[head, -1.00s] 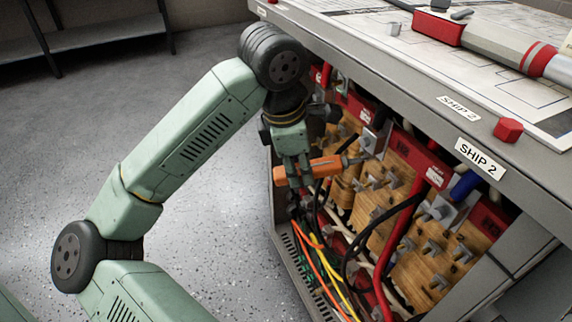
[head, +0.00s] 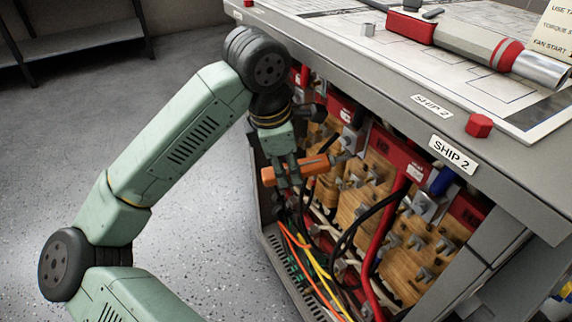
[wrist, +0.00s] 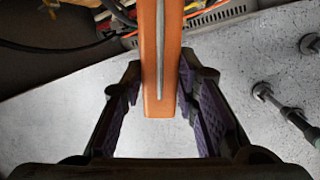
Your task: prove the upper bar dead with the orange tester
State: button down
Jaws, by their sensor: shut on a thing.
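The orange tester (head: 314,165) is held roughly level in my gripper (head: 288,178), outside the open front of the cabinet. Its probe end points right, toward the wooden panels and metal terminals; I cannot tell whether it touches metal. In the wrist view the tester (wrist: 161,60) runs up between the two fingers of my gripper (wrist: 162,95), with its butt end toward the camera. The upper bar cannot be told apart for certain; grey metal terminals (head: 350,140) show near the probe end.
Black, red, orange and yellow cables (head: 318,262) hang in the cabinet below the tester. The cabinet top (head: 400,85) overhangs the opening and carries a large grey-and-red tool (head: 470,40), a red hex piece (head: 479,125) and papers. The floor left of the cabinet is clear.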

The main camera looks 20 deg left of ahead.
jog(key=shift+w+d+b, duration=0.35)
jog(key=shift+w, duration=0.15)
dwell(1.9)
jog(key=shift+s, duration=0.1)
jog(key=s+a+b, duration=0.2)
jog(key=s+a, duration=0.2)
jog(key=s, duration=0.1)
jog(key=shift+s+a, duration=0.15)
jog(key=shift+s, duration=0.05)
dwell(0.4)
